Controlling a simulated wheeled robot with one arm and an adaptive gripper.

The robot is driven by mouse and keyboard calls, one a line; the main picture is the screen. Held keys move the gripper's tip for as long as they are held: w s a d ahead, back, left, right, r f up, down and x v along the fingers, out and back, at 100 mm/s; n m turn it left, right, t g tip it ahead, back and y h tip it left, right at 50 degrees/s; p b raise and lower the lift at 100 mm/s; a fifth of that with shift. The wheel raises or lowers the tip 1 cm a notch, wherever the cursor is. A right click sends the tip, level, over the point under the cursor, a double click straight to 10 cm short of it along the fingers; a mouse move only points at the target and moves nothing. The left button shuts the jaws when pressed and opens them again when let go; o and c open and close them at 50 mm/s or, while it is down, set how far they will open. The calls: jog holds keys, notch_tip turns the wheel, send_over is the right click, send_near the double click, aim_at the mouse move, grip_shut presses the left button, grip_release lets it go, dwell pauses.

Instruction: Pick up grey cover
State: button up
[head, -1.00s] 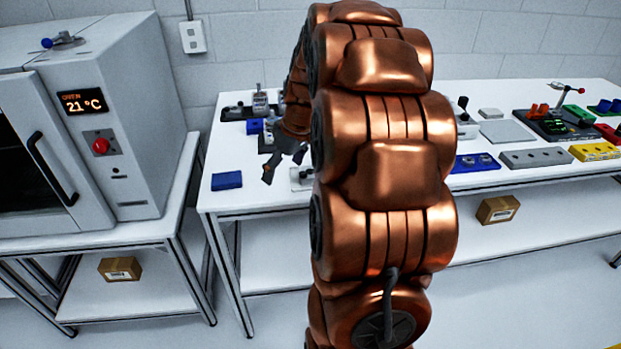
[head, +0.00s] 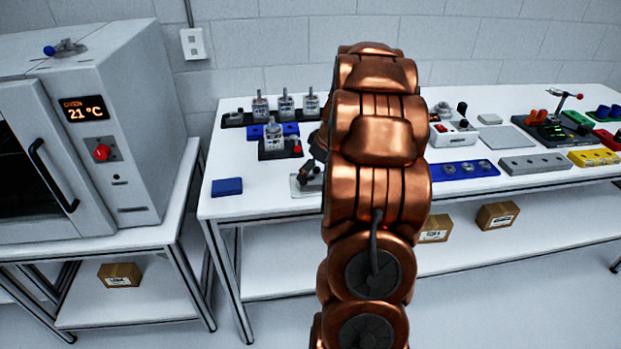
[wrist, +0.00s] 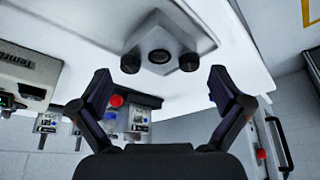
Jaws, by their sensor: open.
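In the wrist view, a pale grey squarish piece (wrist: 182,30) lies on the white table, with a dark round opening at its centre and two dark round knobs beside it. I cannot tell whether it is the grey cover. My gripper (wrist: 159,82) is open and empty, its two fingers spread just short of this piece. In the head view, my gripper (head: 312,165) is mostly hidden by my arm. It hangs over a pale plate (head: 301,190) near the table's front edge. A grey flat plate (head: 510,136) and a small grey block (head: 490,119) lie farther right.
A black fixture with a red button (head: 297,147) and several upright grey units stand behind my gripper. A blue block (head: 227,186) lies at the front left. A grey holed block (head: 535,161) and a yellow one (head: 597,156) lie right. An oven (head: 100,110) stands left.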

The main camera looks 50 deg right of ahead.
jog(key=shift+p+x, duration=0.3)
jog(key=shift+x, duration=1.05)
jog(key=c, duration=1)
jog(key=shift+r, duration=0.1)
